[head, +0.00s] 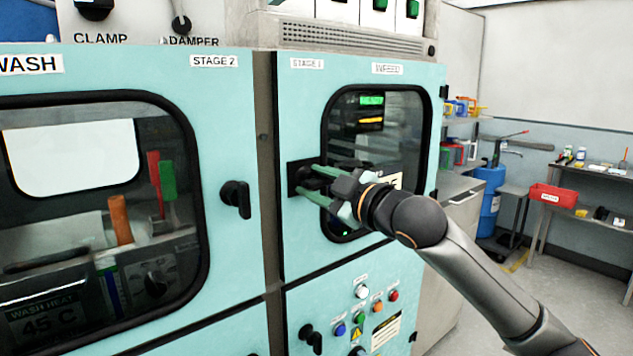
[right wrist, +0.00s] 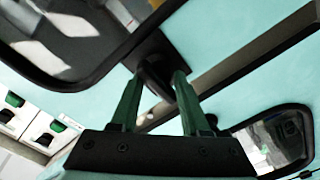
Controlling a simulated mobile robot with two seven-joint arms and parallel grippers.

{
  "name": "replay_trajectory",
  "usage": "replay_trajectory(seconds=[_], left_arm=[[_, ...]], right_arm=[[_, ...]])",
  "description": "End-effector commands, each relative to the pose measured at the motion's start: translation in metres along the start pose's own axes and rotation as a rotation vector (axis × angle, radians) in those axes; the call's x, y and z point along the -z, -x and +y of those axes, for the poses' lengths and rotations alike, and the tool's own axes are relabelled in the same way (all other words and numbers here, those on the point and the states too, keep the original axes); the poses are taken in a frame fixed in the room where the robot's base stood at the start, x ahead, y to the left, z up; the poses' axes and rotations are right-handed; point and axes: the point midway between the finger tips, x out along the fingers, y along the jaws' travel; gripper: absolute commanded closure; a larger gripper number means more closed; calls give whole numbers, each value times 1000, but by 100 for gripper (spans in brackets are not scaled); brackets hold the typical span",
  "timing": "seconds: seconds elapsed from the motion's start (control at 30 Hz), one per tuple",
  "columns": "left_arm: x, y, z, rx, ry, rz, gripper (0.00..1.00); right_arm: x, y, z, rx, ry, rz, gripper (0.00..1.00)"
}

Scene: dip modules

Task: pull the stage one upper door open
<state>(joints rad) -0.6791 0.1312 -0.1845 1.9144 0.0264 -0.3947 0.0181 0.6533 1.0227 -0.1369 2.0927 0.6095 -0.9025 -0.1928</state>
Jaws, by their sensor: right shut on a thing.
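The stage one upper door (head: 296,110) is a teal panel marked STAGE 1, with a dark rounded window (head: 385,112). It looks closed, level with the panels around it. Its black handle (head: 296,166) is on a dark plate at the door's left side. My right gripper (head: 303,181) reaches in from the right, across the window, with its green fingers shut on this handle. In the right wrist view, the fingers (right wrist: 157,78) stand on both sides of the dark handle (right wrist: 152,55). The fingers hide part of the handle. My left gripper is not in view.
The stage two door (head: 225,110) with its own black handle (head: 237,197) is to the left, across a grey post (head: 266,150). Below is a panel with coloured buttons (head: 361,292) and a black knob (head: 311,338). Open floor (head: 455,325) shows at the lower right.

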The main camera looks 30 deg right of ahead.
Motion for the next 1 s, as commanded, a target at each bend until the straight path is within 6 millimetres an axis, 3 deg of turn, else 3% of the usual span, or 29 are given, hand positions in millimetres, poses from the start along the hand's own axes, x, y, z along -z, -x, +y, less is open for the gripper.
replay_trajectory(seconds=[0.03,0.23,1.0], left_arm=[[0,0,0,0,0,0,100],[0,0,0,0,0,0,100],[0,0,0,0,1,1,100]], right_arm=[[1,0,3,-7,0,3,79],[2,1,4,-9,-1,4,100],[3,1,8,-17,-4,7,100]])
